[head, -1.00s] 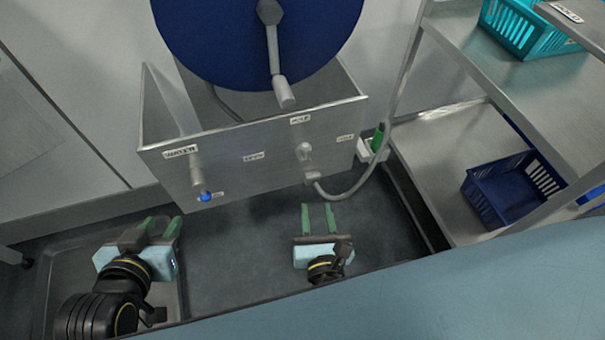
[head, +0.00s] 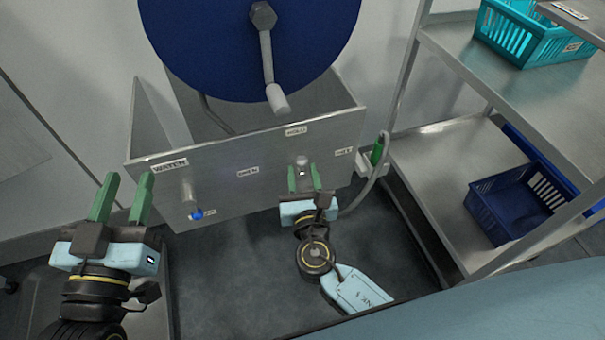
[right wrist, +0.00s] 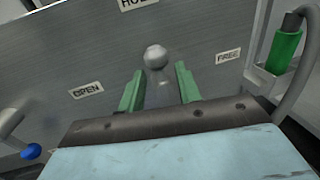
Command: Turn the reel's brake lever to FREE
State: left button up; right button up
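The reel (head: 235,60) is a big blue disc with a grey crank above a steel box front (head: 225,185). The grey, round-ended brake lever (head: 302,160) is on that front and points up toward the HOLD label (head: 296,131); the FREE label (head: 343,152) is to its right. In the right wrist view the lever (right wrist: 155,57) appears between my green fingers, its lower part behind the gripper body. My right gripper (head: 304,179) is open, just below the knob; I cannot tell whether it touches. My left gripper (head: 122,192) is open and empty, left of the box.
A water tap with a blue handle (head: 197,214) is on the box's left. A green nozzle (head: 378,152) with a grey hose sits in a holder at the right edge. A steel shelf with a teal basket (head: 520,38) and a blue crate (head: 505,205) stands right.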

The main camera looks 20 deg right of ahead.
jog(key=shift+w+d, duration=0.1)
jog(key=shift+w, duration=0.35)
pick_arm(q)
jog(key=shift+r+h, duration=0.3)
jog(key=shift+r, duration=0.15)
pick_arm(e)
grip_shut()
jog(key=shift+r, duration=0.1)
